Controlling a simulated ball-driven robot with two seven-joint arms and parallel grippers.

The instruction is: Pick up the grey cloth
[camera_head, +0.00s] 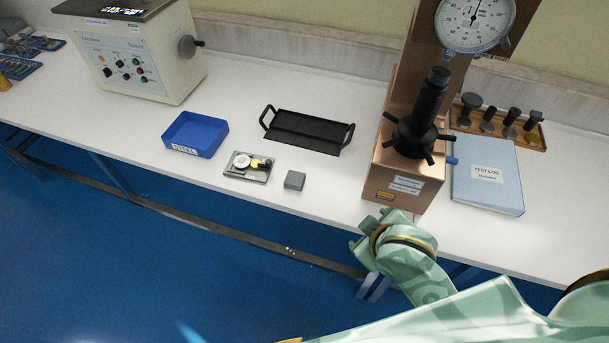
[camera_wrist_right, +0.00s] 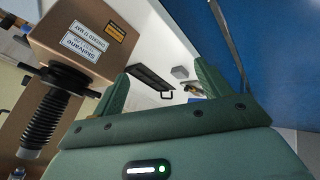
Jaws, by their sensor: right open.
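The grey cloth (camera_head: 294,180) appears as a small, grey, block-like square near the front edge of the white bench, just right of a small tray of parts. A small grey patch that looks like it (camera_wrist_right: 180,72) shows between my right gripper's fingers in the right wrist view, some distance beyond them. My right gripper (camera_head: 372,287) is in front of the bench edge, below and right of the cloth. In the wrist view its two green fingers (camera_wrist_right: 161,71) are spread apart with nothing between them. My left gripper is not in view.
The copper-coloured hardness tester (camera_head: 397,180) stands close to my right gripper. A black handled tray (camera_head: 305,132) lies behind the cloth. The parts tray (camera_head: 233,174) and a blue STEEL bin (camera_head: 196,135) are to its left. A blue TEST LOG binder (camera_head: 487,195) lies right of the tester.

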